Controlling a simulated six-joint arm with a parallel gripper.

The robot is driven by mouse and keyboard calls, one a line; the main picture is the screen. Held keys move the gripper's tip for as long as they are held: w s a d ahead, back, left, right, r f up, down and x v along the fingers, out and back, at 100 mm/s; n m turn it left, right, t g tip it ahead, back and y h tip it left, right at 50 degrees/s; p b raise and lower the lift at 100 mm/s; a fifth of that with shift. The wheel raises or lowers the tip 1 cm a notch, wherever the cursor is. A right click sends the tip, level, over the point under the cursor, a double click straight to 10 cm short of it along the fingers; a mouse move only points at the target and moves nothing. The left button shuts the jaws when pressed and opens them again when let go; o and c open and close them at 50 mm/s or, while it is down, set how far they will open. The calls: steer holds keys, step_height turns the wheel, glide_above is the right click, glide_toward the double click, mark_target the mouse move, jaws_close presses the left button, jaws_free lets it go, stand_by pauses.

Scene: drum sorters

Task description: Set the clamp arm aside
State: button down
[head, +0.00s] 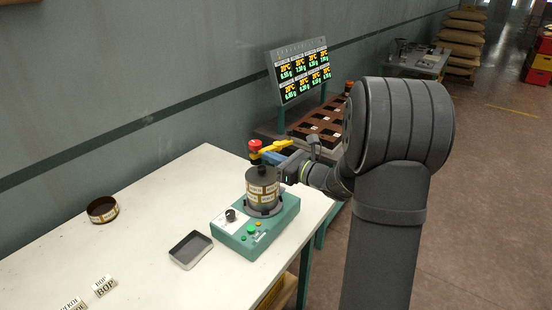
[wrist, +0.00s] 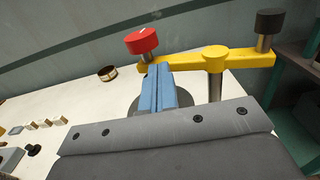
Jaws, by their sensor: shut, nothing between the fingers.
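The yellow clamp arm (head: 276,147) stands across the top of the green machine (head: 240,232). In the wrist view the clamp arm (wrist: 190,59) has a red knob (wrist: 142,40) on its left end, a grey post (wrist: 215,88) under its hub and a dark knob (wrist: 270,22) on its right end. A dark drum with a tan label (head: 262,188) sits upright on the machine below the red knob. My gripper (wrist: 160,68) is shut and empty, its blue fingertips close to the red-knob end. I cannot tell whether they touch it.
A shallow dark tray (head: 190,250) lies left of the machine on the white table (head: 140,210). A round labelled tin (head: 102,209) and several label blocks (head: 104,286) are further left. A display panel (head: 300,75) and a rack (head: 325,127) stand behind.

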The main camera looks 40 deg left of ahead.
mark_target(260, 153)
steer(key=shift+s+a+m+t, duration=0.4)
steer(key=shift+m+t, duration=0.1)
steer(key=shift+t, duration=0.2)
steer(key=shift+w+a+t, duration=0.1)
steer(key=shift+a+t, duration=0.1)
steer(key=shift+t, duration=0.2)
steer(key=shift+a, duration=1.35)
steer(key=shift+w+a, duration=0.25)
steer(key=shift+a, duration=0.3)
steer(key=shift+w+a, duration=0.2)
steer(key=shift+a, duration=0.4)
steer(key=s+d, duration=0.6)
steer(key=s, duration=0.6)
steer(key=shift+s+d, duration=0.2)
